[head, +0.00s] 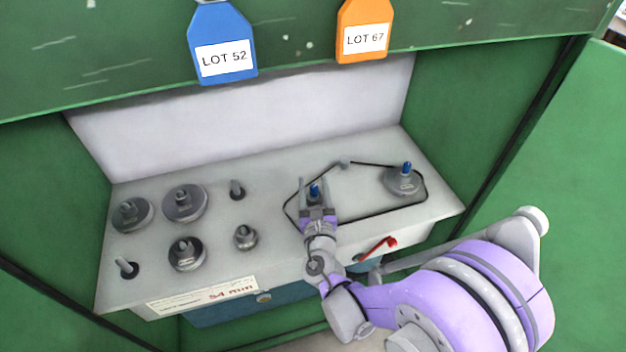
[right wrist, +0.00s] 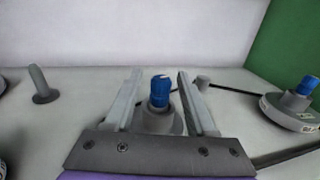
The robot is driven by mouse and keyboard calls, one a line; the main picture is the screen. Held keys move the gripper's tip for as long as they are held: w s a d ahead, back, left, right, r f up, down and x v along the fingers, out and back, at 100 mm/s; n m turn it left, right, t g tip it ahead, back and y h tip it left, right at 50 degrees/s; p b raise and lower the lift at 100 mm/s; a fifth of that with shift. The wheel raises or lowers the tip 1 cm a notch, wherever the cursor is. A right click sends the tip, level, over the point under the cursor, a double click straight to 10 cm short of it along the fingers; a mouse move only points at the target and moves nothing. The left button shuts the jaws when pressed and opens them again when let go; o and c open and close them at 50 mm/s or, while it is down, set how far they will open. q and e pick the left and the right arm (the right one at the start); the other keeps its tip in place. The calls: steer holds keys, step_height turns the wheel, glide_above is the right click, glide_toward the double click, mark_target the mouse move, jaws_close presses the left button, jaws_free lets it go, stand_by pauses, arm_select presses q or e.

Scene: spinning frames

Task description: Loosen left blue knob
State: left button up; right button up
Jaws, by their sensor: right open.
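The left blue knob (head: 314,190) stands on top of a grey wheel on the grey bench. In the right wrist view the left blue knob (right wrist: 160,91) is upright between the fingers of my right gripper (right wrist: 160,95), with a gap on both sides. My right gripper (head: 316,193) is open around the knob in the head view, and its fingers partly hide the wheel below. The right blue knob (head: 406,168) tops another grey wheel (head: 404,183) to the right; this knob also shows in the right wrist view (right wrist: 308,85). My left gripper is not in view.
A black belt (head: 381,212) runs around both knobbed wheels and past a grey post (head: 343,165). Several grey wheels and pegs, such as a large wheel (head: 185,203), stand on the left. A red lever (head: 378,248) sits at the bench front. Green walls (head: 480,110) enclose the bench.

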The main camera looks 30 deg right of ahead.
steer(key=v, duration=0.8)
steer(key=shift+s+a, duration=0.15)
steer(key=shift+s, duration=0.2)
